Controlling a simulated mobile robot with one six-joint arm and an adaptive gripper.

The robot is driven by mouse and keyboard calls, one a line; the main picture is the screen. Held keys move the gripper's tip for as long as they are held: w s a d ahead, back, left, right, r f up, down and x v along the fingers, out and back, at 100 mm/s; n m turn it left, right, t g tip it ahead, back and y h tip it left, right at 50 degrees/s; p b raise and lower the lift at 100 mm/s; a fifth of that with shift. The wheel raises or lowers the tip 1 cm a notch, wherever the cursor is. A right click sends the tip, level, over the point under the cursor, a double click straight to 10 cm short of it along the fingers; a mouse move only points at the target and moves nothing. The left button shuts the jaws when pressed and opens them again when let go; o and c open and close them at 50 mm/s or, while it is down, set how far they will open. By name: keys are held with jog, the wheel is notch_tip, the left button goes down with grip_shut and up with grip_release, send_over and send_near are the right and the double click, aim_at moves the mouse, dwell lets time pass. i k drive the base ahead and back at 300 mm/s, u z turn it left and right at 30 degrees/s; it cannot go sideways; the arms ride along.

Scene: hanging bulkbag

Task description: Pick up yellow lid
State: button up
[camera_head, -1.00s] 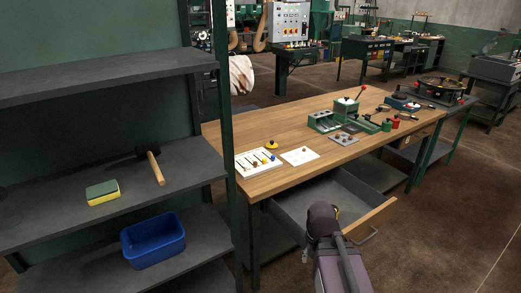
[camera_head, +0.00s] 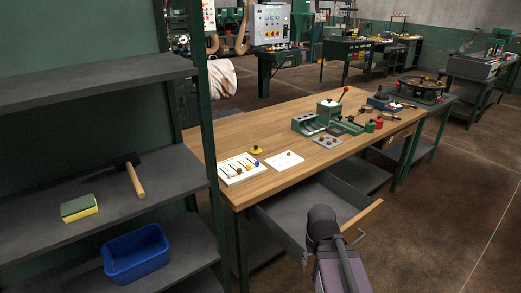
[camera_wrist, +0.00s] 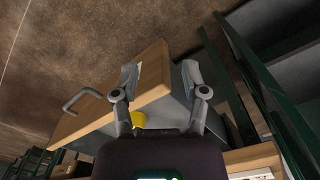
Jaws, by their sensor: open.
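In the head view, my arm covers part of the drawer front, and my fingertips are hidden.
The open grey drawer (camera_head: 290,215) with a wooden front juts out below the bench. Shelves at left hold a sponge (camera_head: 79,208), a hammer (camera_head: 130,175) and a blue bin (camera_head: 136,252).

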aim_at(256, 150)
jog(key=i, duration=0.9)
jog(key=u, duration=0.05)
